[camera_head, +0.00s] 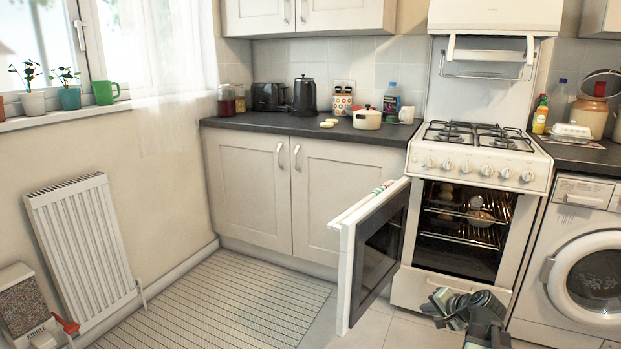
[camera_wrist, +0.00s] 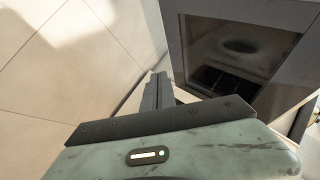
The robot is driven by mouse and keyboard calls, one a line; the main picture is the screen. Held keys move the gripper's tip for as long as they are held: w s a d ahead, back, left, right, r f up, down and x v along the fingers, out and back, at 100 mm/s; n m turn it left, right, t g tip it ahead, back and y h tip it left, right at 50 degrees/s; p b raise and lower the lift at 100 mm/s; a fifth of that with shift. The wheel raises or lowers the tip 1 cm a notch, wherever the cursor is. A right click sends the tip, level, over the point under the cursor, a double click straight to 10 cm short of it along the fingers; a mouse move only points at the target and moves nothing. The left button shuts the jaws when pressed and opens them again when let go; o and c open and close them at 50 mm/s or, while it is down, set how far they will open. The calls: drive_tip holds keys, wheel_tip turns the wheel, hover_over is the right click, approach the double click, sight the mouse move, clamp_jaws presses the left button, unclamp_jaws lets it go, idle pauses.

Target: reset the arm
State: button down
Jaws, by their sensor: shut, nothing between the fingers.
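My gripper (camera_head: 438,303) is at the bottom of the head view, low in front of the white oven (camera_head: 412,287). In the wrist view its dark fingers (camera_wrist: 157,84) are together and empty. The oven door (camera_head: 347,260) stands swung open to the left, and my gripper is to the right of its lower part, apart from it as far as I can see. The oven inside (camera_head: 460,240) shows wire racks with a few items on them. The wrist view shows a dark glazed panel (camera_wrist: 235,50) ahead and right of the fingers; I cannot tell which part it is.
A washing machine (camera_head: 590,270) stands right of the oven. Base cupboards (camera_head: 250,190) and a worktop with a pot (camera_head: 367,119) and kettle (camera_head: 304,96) are at the back. A radiator (camera_head: 85,250) is on the left wall. A striped mat (camera_head: 220,305) lies on clear floor.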

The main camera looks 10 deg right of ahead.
drive_tip(key=s+a+f+n+g+p, duration=0.1)
drive_tip(key=s+a+f+n+g, duration=0.2)
drive_tip(key=a, duration=0.7)
drive_tip(key=s+a+n+g+h+p, duration=0.1)
drive_tip(key=s+a+n+g, duration=0.2)
drive_tip(key=a, duration=0.7)
drive_tip(key=s+a+f+n+g+p, duration=0.1)
drive_tip(key=s+a+f+n+g, duration=0.3)
drive_tip(key=a, duration=0.7)
wheel_tip(320, 180, up, 40)
drive_tip(key=w+n+p, duration=0.1)
drive_tip(key=p, duration=3.6)
drive_tip(key=shift+w+a+n, duration=0.2)
drive_tip(key=shift+n, duration=0.1)
drive_tip(key=shift+f, duration=0.1)
